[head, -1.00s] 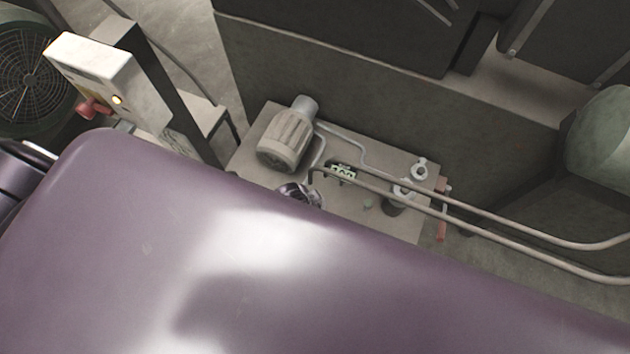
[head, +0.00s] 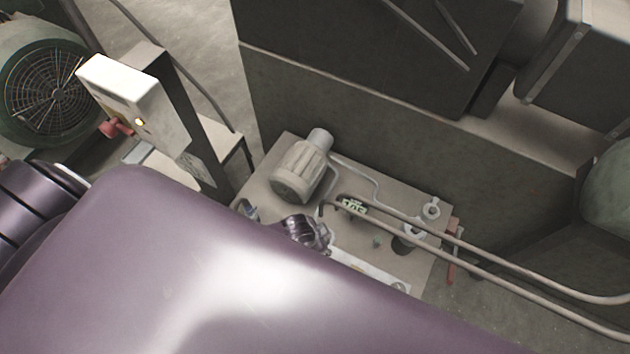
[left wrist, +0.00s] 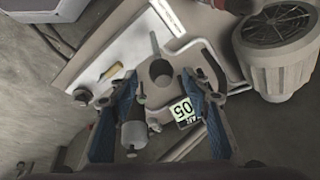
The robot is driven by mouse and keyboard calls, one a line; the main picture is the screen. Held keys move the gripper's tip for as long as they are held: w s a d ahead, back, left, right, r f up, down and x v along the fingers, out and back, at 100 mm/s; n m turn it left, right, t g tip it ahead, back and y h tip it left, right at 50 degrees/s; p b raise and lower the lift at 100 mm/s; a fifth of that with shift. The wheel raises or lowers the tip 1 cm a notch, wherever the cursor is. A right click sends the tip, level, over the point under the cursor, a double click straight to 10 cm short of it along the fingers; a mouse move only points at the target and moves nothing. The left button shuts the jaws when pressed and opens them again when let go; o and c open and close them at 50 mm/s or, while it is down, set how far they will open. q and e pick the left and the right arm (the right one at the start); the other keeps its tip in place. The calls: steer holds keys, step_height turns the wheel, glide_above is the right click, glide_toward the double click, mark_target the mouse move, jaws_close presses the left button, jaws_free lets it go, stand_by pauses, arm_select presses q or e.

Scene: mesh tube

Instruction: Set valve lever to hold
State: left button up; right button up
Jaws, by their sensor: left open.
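A red lever-like handle (head: 451,264) hangs at the right end of the grey pump unit (head: 285,150) in the head view; I cannot tell whether it is the valve lever. In the left wrist view, my left gripper (left wrist: 163,105) is open, with blue-padded fingers on either side of a grey fitting with a dark round opening (left wrist: 160,72). A small grey cylinder (left wrist: 134,135) sits by the left finger. A tag reading 05 (left wrist: 181,109) lies near the right finger and also shows in the head view (head: 352,205). No lever setting is readable.
Two pipes (head: 480,249) run right from the unit. A ribbed motor (head: 298,172) stands on it, also at upper right in the left wrist view (left wrist: 276,50). My purple arm hides the lower head view.

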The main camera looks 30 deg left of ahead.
arm_select(q)
steer(key=d+v, duration=0.1)
steer(key=v, duration=0.8)
steer(key=shift+s+a, duration=0.15)
steer(key=shift+a, duration=0.35)
steer(key=shift+f, duration=0.1)
